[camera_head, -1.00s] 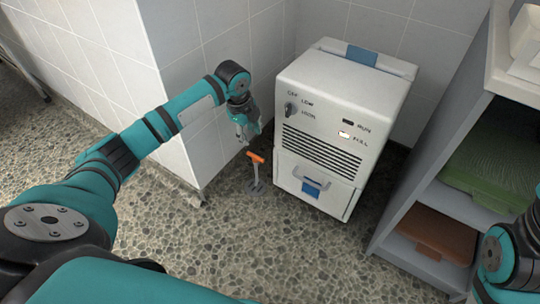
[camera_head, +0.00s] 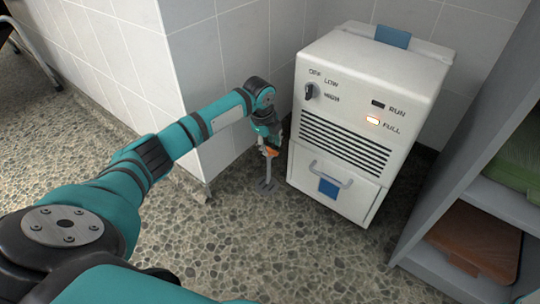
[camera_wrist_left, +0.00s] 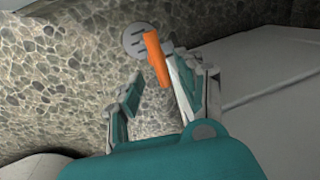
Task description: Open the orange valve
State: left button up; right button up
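The orange valve handle (camera_head: 272,151) tops a grey stem rising from the floor, left of the white machine. My left gripper (camera_head: 267,144) is at the handle and partly covers it in the head view. In the left wrist view the orange handle (camera_wrist_left: 157,58) lies near the fingertips, closest to the right-hand finger. The left gripper (camera_wrist_left: 155,75) has its fingers apart there; whether either touches the handle I cannot tell. A round grey floor plate (camera_wrist_left: 138,40) shows beyond the handle. My right gripper is out of view.
The white machine (camera_head: 350,120) with knob, lights and blue-marked drawer stands just right of the valve. A tiled wall corner (camera_head: 190,100) is close on the left. Grey shelving (camera_head: 450,210) with a brown item (camera_head: 475,240) stands right. Speckled floor in front is clear.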

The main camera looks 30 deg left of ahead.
pick_arm(q)
jog(key=shift+w+f+b, duration=0.2)
jog(key=shift+f+b, duration=0.2)
jog(key=shift+f, duration=0.55)
grip_shut()
